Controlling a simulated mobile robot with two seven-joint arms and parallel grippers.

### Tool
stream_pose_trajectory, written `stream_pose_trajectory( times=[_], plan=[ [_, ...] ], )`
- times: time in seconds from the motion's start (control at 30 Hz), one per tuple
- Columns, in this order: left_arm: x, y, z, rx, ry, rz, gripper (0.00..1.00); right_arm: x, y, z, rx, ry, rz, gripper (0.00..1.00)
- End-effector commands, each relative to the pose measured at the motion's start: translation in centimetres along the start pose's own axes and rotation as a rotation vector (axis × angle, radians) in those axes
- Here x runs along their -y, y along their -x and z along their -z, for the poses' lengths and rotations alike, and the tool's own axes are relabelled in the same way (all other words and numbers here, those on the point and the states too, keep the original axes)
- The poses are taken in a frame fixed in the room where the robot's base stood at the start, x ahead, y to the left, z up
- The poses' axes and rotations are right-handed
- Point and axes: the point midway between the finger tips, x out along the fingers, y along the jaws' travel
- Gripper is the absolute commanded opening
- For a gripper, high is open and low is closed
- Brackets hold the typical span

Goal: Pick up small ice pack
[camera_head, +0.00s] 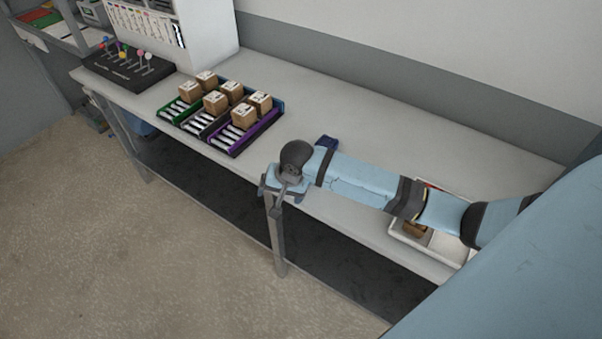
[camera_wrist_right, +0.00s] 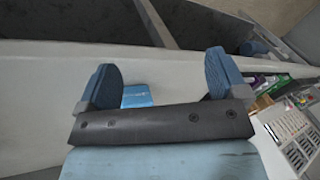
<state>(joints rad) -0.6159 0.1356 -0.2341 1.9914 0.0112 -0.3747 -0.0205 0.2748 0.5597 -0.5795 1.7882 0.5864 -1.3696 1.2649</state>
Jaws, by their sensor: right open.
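A small dark blue item (camera_head: 328,142), which looks like the small ice pack, lies on the table just behind my right forearm and is partly hidden by it. In the right wrist view a bright blue piece (camera_wrist_right: 137,95) shows between the fingers, closer to the left one; the gripper's palm hides its lower part. My right gripper (camera_head: 284,190) is at the table's front edge, in front of and to the left of the blue item. Its two blue fingers are spread (camera_wrist_right: 160,75), with a gap to the blue piece. My left gripper is in neither view.
Green, black and purple trays (camera_head: 232,152) with brown boxes stand left of my gripper. A black stand with coloured knobs (camera_head: 128,66) is at the far left. A white divided bin (camera_head: 440,264) sits under my right arm. The table's (camera_head: 350,115) back middle is clear.

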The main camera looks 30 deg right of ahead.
Motion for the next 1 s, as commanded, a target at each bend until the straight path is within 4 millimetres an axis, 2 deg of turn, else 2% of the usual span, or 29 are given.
stream_pose_trajectory(
  times=[0.03, 0.2, 0.3, 0.43, 0.57, 0.83, 1.0],
  plan=[
    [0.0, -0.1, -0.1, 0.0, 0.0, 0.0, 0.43, 0.0, 1.6, 2.6, -0.01, -0.069, -0.057, 0.92],
    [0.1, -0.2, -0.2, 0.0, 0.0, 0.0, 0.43, -0.9, 6.4, 8.1, -0.033, -0.323, -0.242, 0.92],
    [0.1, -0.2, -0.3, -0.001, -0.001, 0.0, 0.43, -1.5, 8.6, 9.9, -0.053, -0.425, -0.312, 0.92],
    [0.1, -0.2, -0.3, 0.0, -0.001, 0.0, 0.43, -1.9, 9.8, 10.9, -0.067, -0.491, -0.356, 0.92],
    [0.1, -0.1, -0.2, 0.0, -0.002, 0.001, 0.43, -2.5, 8.6, 11.0, -0.068, -0.502, -0.365, 0.92],
    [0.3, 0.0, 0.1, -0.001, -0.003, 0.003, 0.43, -4.3, 3.8, 10.9, -0.069, -0.501, -0.362, 0.92],
    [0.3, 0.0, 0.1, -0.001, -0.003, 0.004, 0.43, -4.9, 2.2, 10.8, -0.069, -0.5, -0.36, 0.92]
  ],
)
